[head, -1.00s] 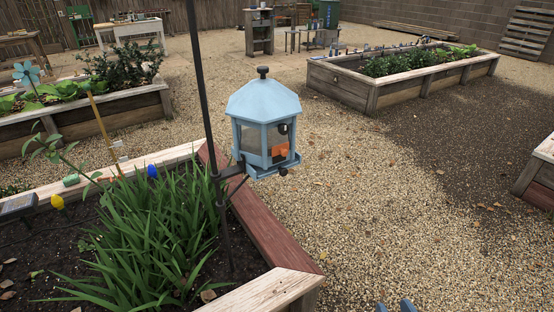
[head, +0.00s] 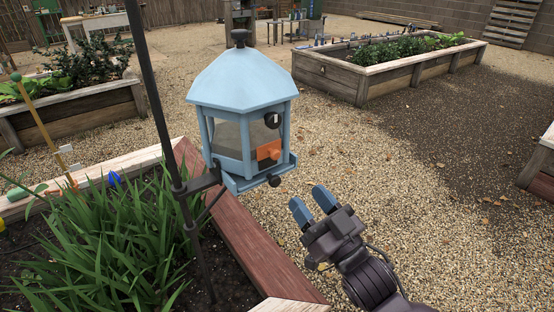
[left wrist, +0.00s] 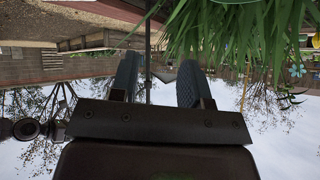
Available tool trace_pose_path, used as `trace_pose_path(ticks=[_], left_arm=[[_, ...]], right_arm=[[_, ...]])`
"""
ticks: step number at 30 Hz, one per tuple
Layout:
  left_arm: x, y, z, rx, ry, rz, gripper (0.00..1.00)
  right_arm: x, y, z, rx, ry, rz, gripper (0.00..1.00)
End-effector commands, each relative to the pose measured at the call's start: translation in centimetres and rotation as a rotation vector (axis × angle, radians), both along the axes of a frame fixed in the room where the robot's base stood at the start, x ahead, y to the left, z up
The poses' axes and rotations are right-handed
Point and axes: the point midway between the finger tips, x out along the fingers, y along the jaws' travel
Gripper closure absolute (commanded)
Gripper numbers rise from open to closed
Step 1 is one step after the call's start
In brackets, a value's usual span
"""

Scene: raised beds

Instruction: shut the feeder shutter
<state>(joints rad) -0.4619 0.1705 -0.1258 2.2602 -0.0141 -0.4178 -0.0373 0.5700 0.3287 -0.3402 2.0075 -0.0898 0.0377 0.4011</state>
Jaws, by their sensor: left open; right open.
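The light blue feeder (head: 240,110) hangs upright on a dark pole at the raised bed's corner. A dark knob (head: 274,181) sticks out at the tray's edge. My right gripper (head: 312,203) is open and empty, to the right of and below the feeder, apart from it. My left gripper (left wrist: 160,78) shows only in the left wrist view, open with nothing between its blue-tipped fingers; that view is upside down.
The dark pole (head: 164,130) and its bracket stand left of the feeder. Grassy plants (head: 105,245) fill the near bed, edged by a reddish board (head: 240,240). Another planted bed (head: 390,70) stands behind. Gravel to the right is clear.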

Motion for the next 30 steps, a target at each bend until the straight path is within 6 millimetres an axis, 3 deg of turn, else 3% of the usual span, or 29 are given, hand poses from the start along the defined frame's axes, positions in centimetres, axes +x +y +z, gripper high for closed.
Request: trace_pose_path(ticks=[18, 30], left_arm=[[-0.5, -0.2, -0.8, 0.015, 0.012, -0.016, 0.57], [0.1, -0.4, -0.4, 0.019, -0.007, -0.025, 0.57]], right_arm=[[6.3, 4.6, 3.1, 0.000, 0.003, -0.001, 0.53], [7.6, 5.5, 3.9, 0.000, 0.003, -0.001, 0.53]])
